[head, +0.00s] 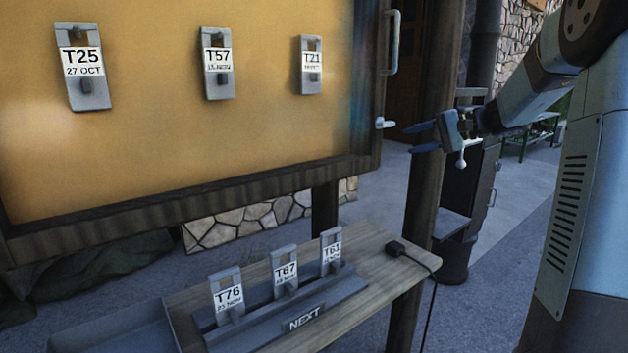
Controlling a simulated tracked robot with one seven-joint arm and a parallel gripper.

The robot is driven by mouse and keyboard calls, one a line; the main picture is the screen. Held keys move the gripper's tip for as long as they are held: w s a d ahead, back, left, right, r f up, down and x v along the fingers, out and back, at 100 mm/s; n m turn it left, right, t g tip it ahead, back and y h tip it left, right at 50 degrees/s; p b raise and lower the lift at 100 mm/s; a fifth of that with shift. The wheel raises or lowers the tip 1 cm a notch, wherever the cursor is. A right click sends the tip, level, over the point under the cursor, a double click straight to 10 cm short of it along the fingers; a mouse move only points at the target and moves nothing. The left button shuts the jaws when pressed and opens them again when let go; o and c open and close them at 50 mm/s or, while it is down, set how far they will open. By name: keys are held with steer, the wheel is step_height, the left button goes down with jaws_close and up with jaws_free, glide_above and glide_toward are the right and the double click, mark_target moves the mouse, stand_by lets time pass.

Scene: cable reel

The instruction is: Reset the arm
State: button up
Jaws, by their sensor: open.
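My gripper (424,137) is at the right of the head view, at the end of my raised arm. Its two dark blue fingers point left and are apart, with nothing between them. It is in front of a dark wooden post, to the right of the yellow board and above the bench. My arm reaches down to it from the upper right corner.
The yellow board (150,150) carries tags T25 (83,68), T57 (217,63) and T21 (311,64). Below, a wooden bench (385,272) bears a NEXT rack (330,298) with tags T76 (229,297), T67 (285,272) and T61 (331,251). A black cable (429,315) hangs off its right end.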

steer(key=s+a+f+n+g+h, duration=0.1)
steer(key=s+a+f+h, duration=0.2)
steer(key=s, duration=0.6)
steer(key=s+a+f+n+g+h, duration=0.1)
steer(key=s+a+g+h, duration=0.3)
steer(key=s, duration=0.6)
steer(key=s+d+f+n+t+h, duration=0.1)
steer(key=s+f+t+h, duration=0.1)
steer(key=s, duration=0.6)
steer(key=s+d+f+n+t+h, duration=0.2)
steer(key=s+h, duration=0.1)
steer(key=s, duration=0.4)
steer(key=shift+s+f+t+h, duration=0.2)
steer(key=shift+s+t+h, duration=0.1)
steer(key=shift+s, duration=0.1)
steer(key=shift+d, duration=0.1)
steer(key=shift+c, duration=0.5)
